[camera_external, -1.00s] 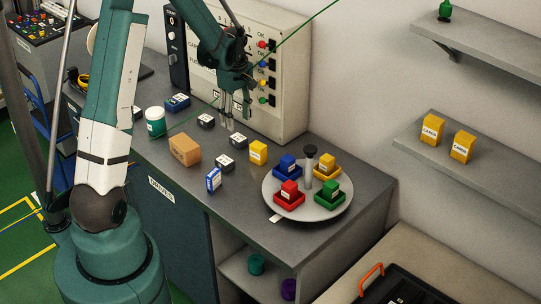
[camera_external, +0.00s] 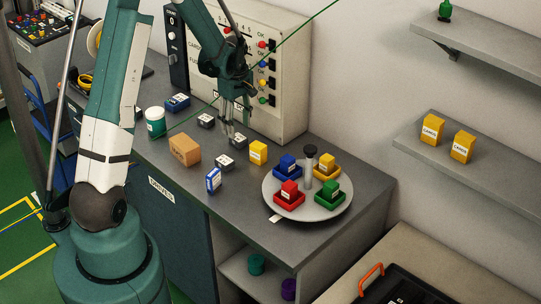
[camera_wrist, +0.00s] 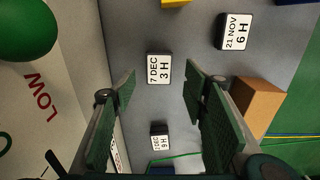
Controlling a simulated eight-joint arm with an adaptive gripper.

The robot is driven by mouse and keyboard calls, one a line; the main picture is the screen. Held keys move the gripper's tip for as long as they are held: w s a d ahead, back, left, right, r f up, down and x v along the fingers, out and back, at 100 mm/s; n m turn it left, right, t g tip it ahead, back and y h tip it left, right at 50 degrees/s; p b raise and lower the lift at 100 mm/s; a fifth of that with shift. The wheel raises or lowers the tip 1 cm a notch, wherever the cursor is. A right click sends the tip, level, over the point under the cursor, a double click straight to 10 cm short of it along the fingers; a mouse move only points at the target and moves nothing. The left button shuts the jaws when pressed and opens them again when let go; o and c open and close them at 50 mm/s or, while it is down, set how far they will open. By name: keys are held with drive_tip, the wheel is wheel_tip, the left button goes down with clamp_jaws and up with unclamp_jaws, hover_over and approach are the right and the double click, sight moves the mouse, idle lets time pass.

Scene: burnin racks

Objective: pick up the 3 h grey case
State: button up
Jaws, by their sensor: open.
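The 3 h grey case is a small dark block with a white top label reading "7 DEC 3 H" (camera_wrist: 159,69). In the external view it stands on the bench near the panel (camera_external: 239,141), partly behind my fingers. My gripper (camera_external: 229,130) is open and empty, pointing down close to this case. In the wrist view my two green fingers (camera_wrist: 161,85) are spread to either side, with the case between and beyond their tips. I cannot tell the exact height gap.
A "21 NOV 6 H" case (camera_wrist: 235,32) and another case (camera_wrist: 160,138) stand nearby. A cardboard box (camera_external: 185,150), a yellow case (camera_external: 258,152) and a round tray (camera_external: 334,213) share the bench. The upright panel (camera_external: 290,60) rises close behind my gripper.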

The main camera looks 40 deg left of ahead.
sight(238, 137)
drive_tip(key=shift+w+f+p, duration=0.1)
drive_tip(key=shift+f+p, duration=0.2)
drive_tip(key=shift+f, duration=2)
drive_tip(key=c, duration=1)
